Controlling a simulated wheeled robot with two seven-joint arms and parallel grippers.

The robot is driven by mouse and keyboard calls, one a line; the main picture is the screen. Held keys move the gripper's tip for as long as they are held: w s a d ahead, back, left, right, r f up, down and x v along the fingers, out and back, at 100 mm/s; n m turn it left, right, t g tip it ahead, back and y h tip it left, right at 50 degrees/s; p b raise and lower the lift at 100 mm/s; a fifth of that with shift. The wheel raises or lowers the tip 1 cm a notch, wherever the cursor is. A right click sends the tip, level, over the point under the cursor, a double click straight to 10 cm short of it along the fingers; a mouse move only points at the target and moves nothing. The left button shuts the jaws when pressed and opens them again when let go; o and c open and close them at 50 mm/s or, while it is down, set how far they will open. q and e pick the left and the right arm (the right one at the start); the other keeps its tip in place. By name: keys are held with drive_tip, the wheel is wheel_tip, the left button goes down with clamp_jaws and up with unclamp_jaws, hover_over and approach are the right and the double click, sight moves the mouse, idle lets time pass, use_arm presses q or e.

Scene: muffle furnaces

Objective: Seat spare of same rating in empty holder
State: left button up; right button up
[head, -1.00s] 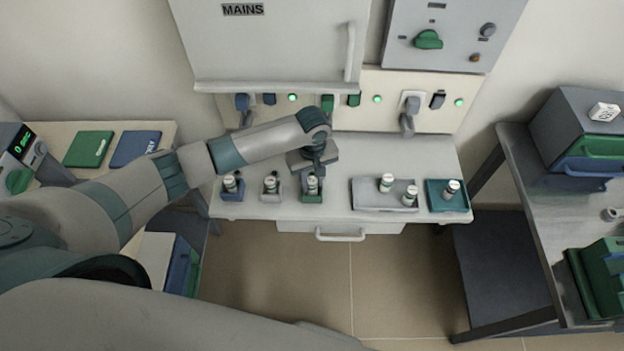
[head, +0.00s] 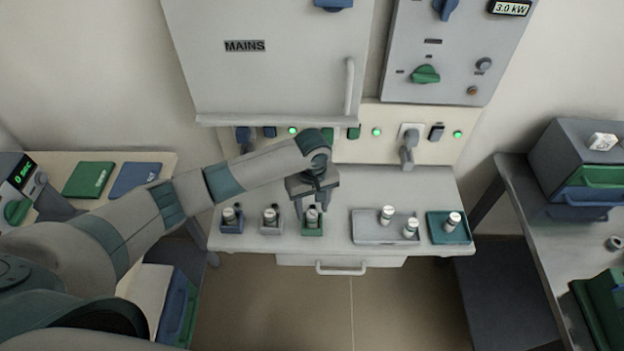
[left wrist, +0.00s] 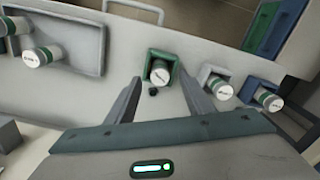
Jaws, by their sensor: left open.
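A green holder (head: 313,231) stands on the bench with a white, green-banded fuse (head: 312,214) upright in it. My left gripper (head: 312,205) is open at this fuse, pointing down. In the left wrist view the open fingers (left wrist: 160,80) reach to either side of the green holder (left wrist: 153,54) and its fuse (left wrist: 160,74); I cannot tell whether they touch. A grey holder (head: 271,230) and a blue holder (head: 231,229) to the left each hold a similar fuse. Labels are too small to read. My right gripper is out of view.
A grey tray (head: 372,232) holds two more fuses (head: 387,215) (head: 411,228). A teal tray (head: 440,235) holds one (head: 453,221). Plugs and switches line the wall panel behind, below the MAINS cabinet (head: 270,85). A drawer handle (head: 341,270) juts from the bench front.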

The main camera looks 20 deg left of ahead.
use_arm(q)
wheel_tip(320, 180, up, 14)
drive_tip(key=b, duration=0.2)
idle(0.9)
drive_tip(key=shift+f, duration=0.1)
